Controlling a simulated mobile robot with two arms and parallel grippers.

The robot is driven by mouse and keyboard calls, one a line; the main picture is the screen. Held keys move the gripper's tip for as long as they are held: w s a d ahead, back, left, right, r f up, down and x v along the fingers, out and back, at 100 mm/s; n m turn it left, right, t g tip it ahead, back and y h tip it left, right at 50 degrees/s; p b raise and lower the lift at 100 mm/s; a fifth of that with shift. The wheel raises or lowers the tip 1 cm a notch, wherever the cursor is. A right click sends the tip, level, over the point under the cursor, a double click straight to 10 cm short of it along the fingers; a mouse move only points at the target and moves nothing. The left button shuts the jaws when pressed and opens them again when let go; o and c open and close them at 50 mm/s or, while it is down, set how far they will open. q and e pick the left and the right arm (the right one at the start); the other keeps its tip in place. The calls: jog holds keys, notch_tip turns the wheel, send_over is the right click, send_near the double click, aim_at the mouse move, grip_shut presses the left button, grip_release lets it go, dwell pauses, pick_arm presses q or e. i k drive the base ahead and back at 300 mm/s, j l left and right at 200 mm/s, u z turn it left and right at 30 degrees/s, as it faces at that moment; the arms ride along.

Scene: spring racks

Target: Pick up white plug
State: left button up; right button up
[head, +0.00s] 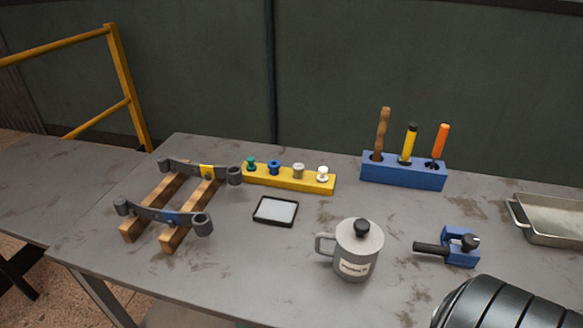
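The white plug (323,173) stands upright at the right end of a yellow block (284,178) near the middle of the table. To its left in the same block stand a grey plug (298,170), a blue plug (273,167) and a green plug (251,163). The white plug's top is uncovered, and nothing touches it from above. Neither of my grippers shows in the head view.
A blue holder (404,171) with upright tools stands right of the yellow block. In front are a grey lidded can (358,250), a small black-rimmed tray (275,210) and a blue clamp (461,246). Leaf springs on wooden rails (170,241) are left; a metal pan (553,222) is right.

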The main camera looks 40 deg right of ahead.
aim_at(322, 177)
jog(key=i+j+z, duration=0.1)
jog(key=z, duration=0.35)
jog(key=i+j+z, duration=0.15)
jog(key=z, duration=0.25)
jog(key=i+j+z, duration=0.15)
jog(key=z, duration=0.3)
